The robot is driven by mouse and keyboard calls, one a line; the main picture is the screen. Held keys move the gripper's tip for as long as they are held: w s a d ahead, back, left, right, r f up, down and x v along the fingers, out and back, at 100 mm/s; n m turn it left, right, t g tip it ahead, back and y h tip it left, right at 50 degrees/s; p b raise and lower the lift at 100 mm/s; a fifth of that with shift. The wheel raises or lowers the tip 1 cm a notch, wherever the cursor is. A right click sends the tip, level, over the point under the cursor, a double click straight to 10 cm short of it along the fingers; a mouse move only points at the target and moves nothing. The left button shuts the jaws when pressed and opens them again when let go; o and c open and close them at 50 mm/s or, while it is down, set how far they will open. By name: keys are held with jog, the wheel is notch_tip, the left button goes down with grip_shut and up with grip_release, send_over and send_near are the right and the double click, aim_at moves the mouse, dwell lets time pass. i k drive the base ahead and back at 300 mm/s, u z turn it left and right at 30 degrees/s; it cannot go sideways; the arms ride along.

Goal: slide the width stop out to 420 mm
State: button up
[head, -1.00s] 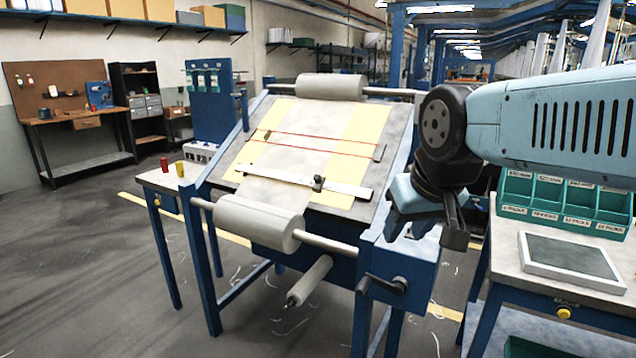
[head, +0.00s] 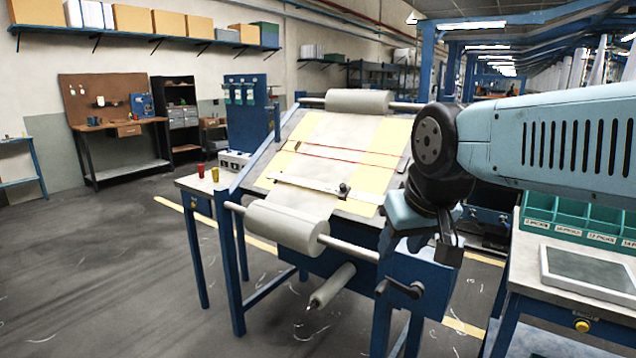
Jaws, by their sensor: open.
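The width stop (head: 343,189) is a small dark block with a knob on a pale metal rule (head: 300,184). The rule lies across the lower part of the tilted inspection board, and the stop sits towards its right end. The scale marks are too small to read. My gripper (head: 422,242) points down, open and empty. In the picture it is to the right of the stop and lower, over the frame's right side, apart from the stop.
Fabric rolls (head: 287,227) and a crank handle (head: 400,288) stick out at the frame's front. A side table with a grey tray (head: 585,270) and green bins (head: 580,215) stands at right. Red and yellow cones (head: 215,174) stand at left. The floor at left is clear.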

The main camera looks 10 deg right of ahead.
aim_at(344, 189)
jog(key=u, duration=0.15)
jog(key=i, duration=1.3)
jog(key=z, duration=0.55)
